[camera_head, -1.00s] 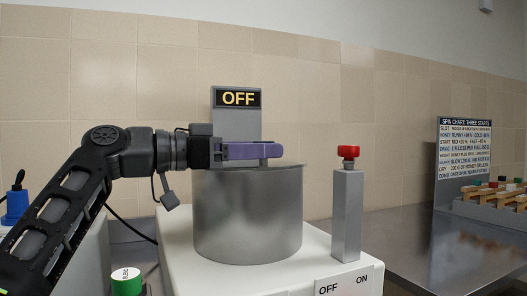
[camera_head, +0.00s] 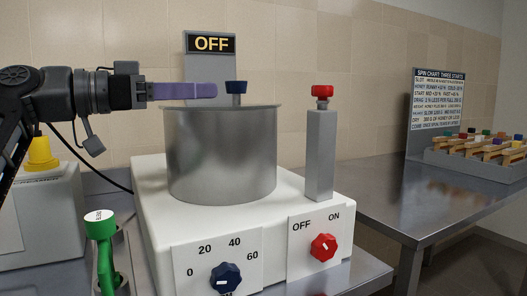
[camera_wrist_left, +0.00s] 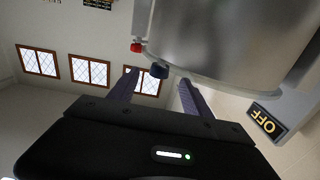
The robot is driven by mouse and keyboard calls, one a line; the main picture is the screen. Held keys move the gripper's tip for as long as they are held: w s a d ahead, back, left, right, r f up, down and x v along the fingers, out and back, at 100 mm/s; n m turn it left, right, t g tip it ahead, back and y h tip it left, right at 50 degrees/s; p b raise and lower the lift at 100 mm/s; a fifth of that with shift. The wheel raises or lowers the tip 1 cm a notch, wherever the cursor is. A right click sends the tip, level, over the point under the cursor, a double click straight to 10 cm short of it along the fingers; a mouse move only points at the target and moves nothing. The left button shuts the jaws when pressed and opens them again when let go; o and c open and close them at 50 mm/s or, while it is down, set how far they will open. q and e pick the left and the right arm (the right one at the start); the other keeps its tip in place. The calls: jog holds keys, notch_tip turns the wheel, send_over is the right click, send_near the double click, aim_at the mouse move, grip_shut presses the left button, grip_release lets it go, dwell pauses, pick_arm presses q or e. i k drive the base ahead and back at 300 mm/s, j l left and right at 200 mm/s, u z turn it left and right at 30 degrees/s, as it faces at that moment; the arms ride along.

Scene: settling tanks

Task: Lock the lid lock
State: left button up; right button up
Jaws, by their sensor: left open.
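The metal drum (camera_head: 221,155) stands on a white machine (camera_head: 150,215). A red knob (camera_head: 322,92) caps a grey post (camera_head: 320,155) just right of the drum; I cannot tell for certain which part is the lid lock. My right gripper is not in view.
An OFF sign (camera_head: 211,44) stands behind the drum. The front panel has a blue dial (camera_head: 225,278) and a red OFF/ON dial (camera_head: 323,247). A green handle (camera_head: 106,250) is at front left, a yellow knob (camera_head: 42,153) behind it. The right table (camera_head: 400,200) is mostly clear.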

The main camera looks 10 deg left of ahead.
aim_at(323, 92)
jog(key=k+l, duration=0.3)
jog(key=k, duration=0.15)
jog(key=k+l, duration=0.25)
jog(key=k, duration=0.25)
jog(key=k+l, duration=0.3)
jog(key=k, duration=0.15)
